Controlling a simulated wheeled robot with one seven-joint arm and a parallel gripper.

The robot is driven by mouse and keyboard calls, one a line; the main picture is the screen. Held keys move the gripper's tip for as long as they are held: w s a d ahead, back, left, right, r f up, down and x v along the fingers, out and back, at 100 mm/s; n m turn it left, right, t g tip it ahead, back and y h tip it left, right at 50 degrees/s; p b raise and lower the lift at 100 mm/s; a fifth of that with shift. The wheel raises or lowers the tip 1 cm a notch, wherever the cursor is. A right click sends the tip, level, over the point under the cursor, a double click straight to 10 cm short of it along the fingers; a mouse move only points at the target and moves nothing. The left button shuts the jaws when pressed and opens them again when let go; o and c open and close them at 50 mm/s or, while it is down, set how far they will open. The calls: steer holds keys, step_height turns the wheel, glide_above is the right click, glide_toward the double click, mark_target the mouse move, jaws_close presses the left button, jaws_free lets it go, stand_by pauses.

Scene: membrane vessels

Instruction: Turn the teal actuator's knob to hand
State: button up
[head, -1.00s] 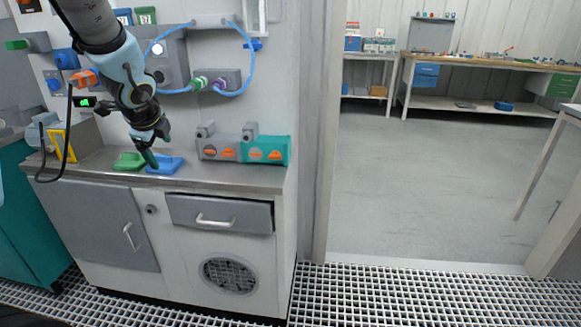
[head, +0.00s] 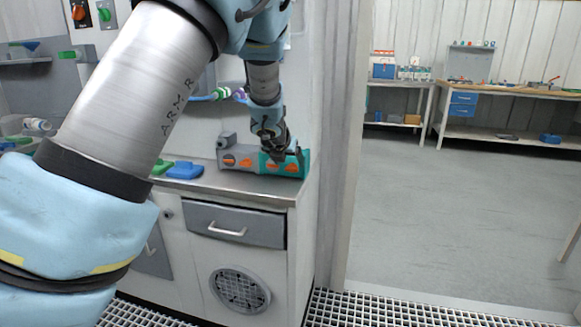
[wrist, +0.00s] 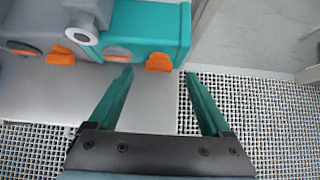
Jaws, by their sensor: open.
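The teal actuator (head: 299,165) sits at the right end of the counter, against a grey actuator (head: 236,158) of the same shape. Orange knobs show on its front face. My gripper (wrist: 160,72) is open and empty. Its fingertips lie just in front of the right-hand knob, one on each side in the picture, without visible contact. In the head view my gripper (head: 275,150) partly covers the teal actuator.
The counter (head: 250,186) ends just right of the actuator, beside a door frame (head: 335,140). Blue (head: 185,170) and green blocks lie to the left. A closed drawer (head: 235,224) is below. White grating floor (wrist: 255,115) shows beyond the counter edge.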

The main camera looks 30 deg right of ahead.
mark_target(291, 167)
steer(key=shift+x, duration=1.7)
steer(key=shift+a, duration=0.1)
jaws_close()
